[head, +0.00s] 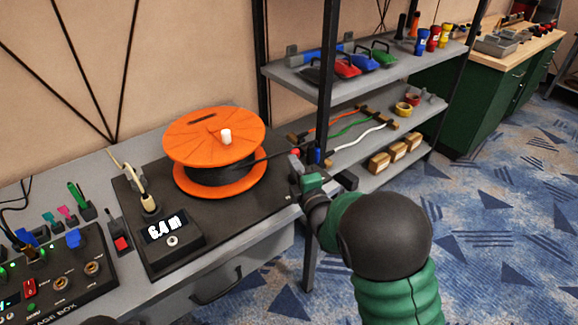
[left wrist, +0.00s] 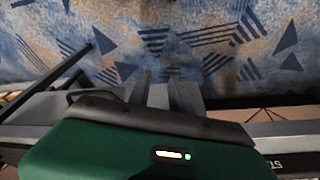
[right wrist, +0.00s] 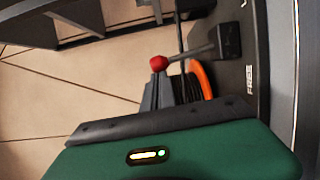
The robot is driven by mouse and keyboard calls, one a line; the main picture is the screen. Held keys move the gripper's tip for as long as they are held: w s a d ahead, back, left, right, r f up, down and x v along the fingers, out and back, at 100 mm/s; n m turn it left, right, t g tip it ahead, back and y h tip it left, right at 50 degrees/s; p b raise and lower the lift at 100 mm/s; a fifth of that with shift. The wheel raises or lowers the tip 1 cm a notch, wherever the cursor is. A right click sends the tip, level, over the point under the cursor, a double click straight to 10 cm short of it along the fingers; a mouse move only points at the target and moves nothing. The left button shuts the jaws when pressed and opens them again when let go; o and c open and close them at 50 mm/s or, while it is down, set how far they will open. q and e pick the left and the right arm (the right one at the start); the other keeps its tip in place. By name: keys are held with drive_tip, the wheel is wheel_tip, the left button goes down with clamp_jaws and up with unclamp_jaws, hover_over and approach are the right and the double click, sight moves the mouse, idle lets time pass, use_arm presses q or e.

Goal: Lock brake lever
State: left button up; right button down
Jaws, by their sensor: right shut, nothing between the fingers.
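The brake lever is a short grey bar with a red ball knob (head: 295,153) at the right end of the dark reel base. In the right wrist view its red knob (right wrist: 159,62) is just beyond my fingertips, and its bar runs right to a black block (right wrist: 228,40). My right gripper (head: 305,180) is shut and empty, close beside the lever; whether it touches is unclear. It also shows in the right wrist view (right wrist: 165,92). My left gripper (left wrist: 165,92) shows only in the left wrist view, above the carpet; its jaw opening is unclear.
An orange cable reel (head: 214,137) stands on the base, left of the lever. A display box (head: 172,240) reads 6.4 m. A shelf rack (head: 360,75) with tools stands close behind my right gripper. Blue carpet (head: 490,230) lies open at the right.

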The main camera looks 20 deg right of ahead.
drive_tip(key=d+m, duration=0.1)
drive_tip(key=w+d+m+g+p, duration=0.1)
drive_tip(key=d+m, duration=0.1)
drive_tip(key=d+r+m+p, duration=0.1)
drive_tip(key=d, duration=0.1)
drive_tip(key=shift+w+d+g, duration=0.1)
drive_tip(key=shift+w+g, duration=0.2)
drive_tip(key=shift+w, duration=0.1)
idle(0.5)
drive_tip(key=shift+p, duration=0.3)
